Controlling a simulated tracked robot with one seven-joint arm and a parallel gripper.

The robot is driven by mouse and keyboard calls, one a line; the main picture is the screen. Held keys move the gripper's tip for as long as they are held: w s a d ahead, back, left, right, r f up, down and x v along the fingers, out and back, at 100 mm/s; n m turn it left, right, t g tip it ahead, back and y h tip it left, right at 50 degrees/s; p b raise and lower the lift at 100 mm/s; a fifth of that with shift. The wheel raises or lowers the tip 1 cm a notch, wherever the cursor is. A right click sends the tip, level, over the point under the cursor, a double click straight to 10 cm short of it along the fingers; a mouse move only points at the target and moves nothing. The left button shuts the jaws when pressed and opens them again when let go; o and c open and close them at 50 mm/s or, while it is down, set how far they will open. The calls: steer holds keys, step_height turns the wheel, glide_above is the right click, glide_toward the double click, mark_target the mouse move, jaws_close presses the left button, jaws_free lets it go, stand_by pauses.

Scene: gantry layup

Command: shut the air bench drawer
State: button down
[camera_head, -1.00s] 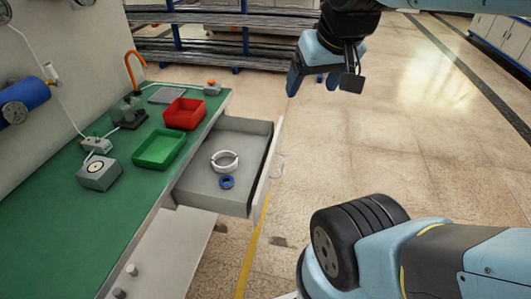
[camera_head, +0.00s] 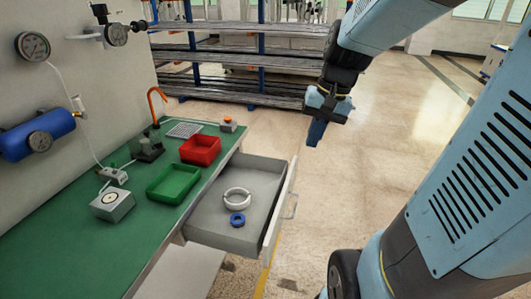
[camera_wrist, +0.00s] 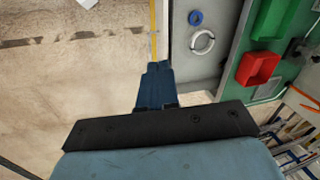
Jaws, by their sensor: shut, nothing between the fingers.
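The air bench drawer (camera_head: 213,222) is pulled out from the green-topped bench (camera_head: 70,240), with its white front panel (camera_head: 280,212) and bar handle (camera_head: 293,206) facing right. A white ring (camera_head: 237,197) and a smaller blue ring (camera_head: 237,220) lie inside it. My gripper (camera_head: 313,140) is shut and empty, in the air to the right of and beyond the drawer front in the head view. In the wrist view my shut fingers (camera_wrist: 156,70) point toward the drawer front's edge, and the drawer floor (camera_wrist: 205,65) shows to their right. The handle is not clear there.
On the bench are a green tray (camera_head: 173,198), a red tray (camera_head: 200,161), a grey box with a round dial (camera_head: 112,204) and an orange hook (camera_head: 153,102). Metal shelving (camera_head: 220,60) stands behind. The floor (camera_head: 400,120) right of the drawer is clear.

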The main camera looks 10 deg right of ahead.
steer(key=w+d+f+m+g+y, duration=0.1)
steer(key=w+d+f+m+y, duration=0.4)
steer(key=f, duration=0.4)
steer(key=w+d+f+m+y, duration=0.4)
steer(key=w+f, duration=0.2)
steer(key=f, duration=0.2)
steer(key=w+d+f+m+t+y, duration=0.1)
steer(key=d+f+m+t+y, duration=0.1)
steer(key=d+f+m+t, duration=0.5)
steer(key=w+d+f+m+t+y, duration=0.2)
steer(key=d+f+m, duration=0.15)
steer(key=f, duration=0.75)
steer(key=x, duration=1.4)
steer(key=shift+s+a, duration=0.25)
steer(key=shift+a, duration=0.05)
steer(key=shift+r, duration=0.1)
